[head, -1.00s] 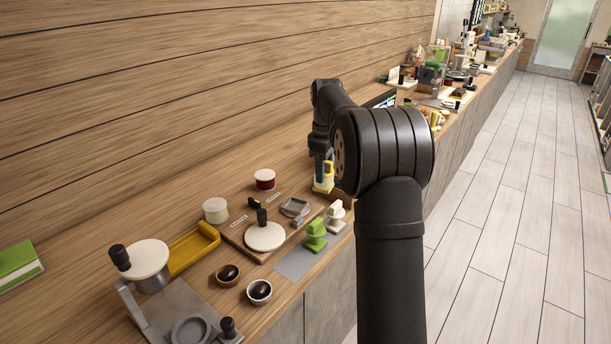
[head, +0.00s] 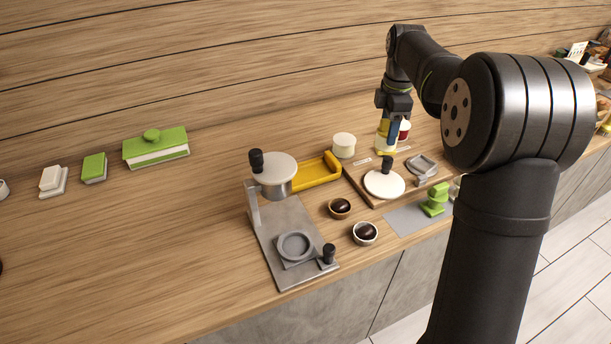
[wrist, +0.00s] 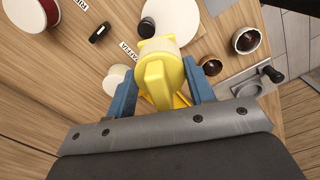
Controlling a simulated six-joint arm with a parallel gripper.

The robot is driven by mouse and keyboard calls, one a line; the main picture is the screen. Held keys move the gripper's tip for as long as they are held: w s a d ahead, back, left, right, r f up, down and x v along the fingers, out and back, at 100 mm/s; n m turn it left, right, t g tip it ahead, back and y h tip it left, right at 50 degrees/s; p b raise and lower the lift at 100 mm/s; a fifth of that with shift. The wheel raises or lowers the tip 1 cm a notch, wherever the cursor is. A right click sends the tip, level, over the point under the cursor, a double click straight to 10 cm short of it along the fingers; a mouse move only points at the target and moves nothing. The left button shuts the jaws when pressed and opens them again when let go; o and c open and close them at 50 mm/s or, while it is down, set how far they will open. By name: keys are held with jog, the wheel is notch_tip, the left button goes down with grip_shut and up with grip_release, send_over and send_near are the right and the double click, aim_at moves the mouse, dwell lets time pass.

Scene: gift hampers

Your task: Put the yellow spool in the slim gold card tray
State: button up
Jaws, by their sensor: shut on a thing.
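The yellow spool (head: 384,144) is held by my gripper (head: 387,128) above the counter, behind the wooden board. In the wrist view, the yellow spool (wrist: 158,72) sits between the blue fingers of my gripper (wrist: 161,92), which are shut on it. The slim gold card tray (head: 318,172) lies flat on the counter, left of my gripper and beside the grey press stand; it looks empty. In the wrist view only a small piece of the tray (wrist: 181,101) shows behind the spool; the rest is hidden.
The wooden board (head: 362,182) with a white disc is in front. A grey press stand (head: 292,216) with a black knob rises beside the tray.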

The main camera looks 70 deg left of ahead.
jog(key=s+a+n, duration=0.3)
jog(key=s+n, duration=0.2)
jog(key=s, duration=0.5)
send_over(305, 176)
notch_tip(305, 176, down, 8)
jog(key=shift+f, duration=1.75)
jog(key=shift+f, duration=0.15)
jog(key=o, duration=1.3)
jog(key=shift+c, duration=0.2)
notch_tip(305, 176, up, 12)
jog(key=shift+r, duration=0.15)
